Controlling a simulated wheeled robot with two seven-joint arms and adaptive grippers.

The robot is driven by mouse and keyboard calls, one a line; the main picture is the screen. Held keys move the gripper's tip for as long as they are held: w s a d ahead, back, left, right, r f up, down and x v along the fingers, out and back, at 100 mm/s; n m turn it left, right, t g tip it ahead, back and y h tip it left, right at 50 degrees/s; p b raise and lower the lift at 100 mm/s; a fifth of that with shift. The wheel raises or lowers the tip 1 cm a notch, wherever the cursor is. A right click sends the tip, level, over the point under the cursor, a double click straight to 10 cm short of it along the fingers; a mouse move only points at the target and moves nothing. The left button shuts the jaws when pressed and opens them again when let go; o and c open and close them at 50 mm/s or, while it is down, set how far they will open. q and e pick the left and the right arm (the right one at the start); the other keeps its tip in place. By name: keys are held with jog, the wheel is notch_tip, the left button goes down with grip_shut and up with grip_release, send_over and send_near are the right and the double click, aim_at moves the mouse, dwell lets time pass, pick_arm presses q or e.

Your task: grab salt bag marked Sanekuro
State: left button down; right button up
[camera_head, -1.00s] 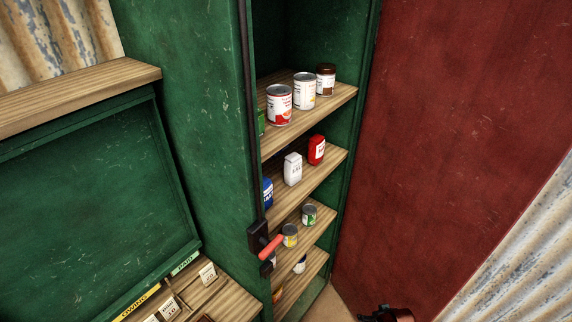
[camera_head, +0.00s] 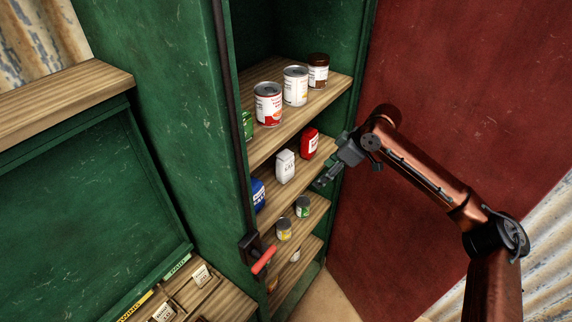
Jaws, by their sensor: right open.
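A white bag (camera_head: 285,166) with small dark lettering stands upright on the second visible shelf of the green cabinet. A red bag (camera_head: 309,143) stands to its right and a blue bag (camera_head: 258,195) to its left, partly hidden by the cabinet's edge. The names on them are too small to read, so I cannot tell which is marked Sanekuro. My right gripper (camera_head: 325,179) is open and empty at the cabinet's right side, right of the white bag and below the red bag in the picture, touching neither. My left gripper is out of view.
Several cans, such as a red-and-white one (camera_head: 268,104), stand on the shelf above (camera_head: 334,88). Small cans (camera_head: 284,229) stand on the shelf below.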

aim_at(291, 162)
jog(key=w+a, duration=0.1)
jog(key=a, duration=0.2)
jog(key=w+a, duration=0.2)
jog(key=a, duration=0.2)
jog(key=w+a+p, duration=0.1)
jog(key=a, duration=0.2)
jog(key=shift+w+a, duration=0.25)
jog(key=x, duration=0.5)
jog(key=shift+d, duration=0.1)
jog(key=shift+c, duration=0.8)
jog(key=c, duration=1.5)
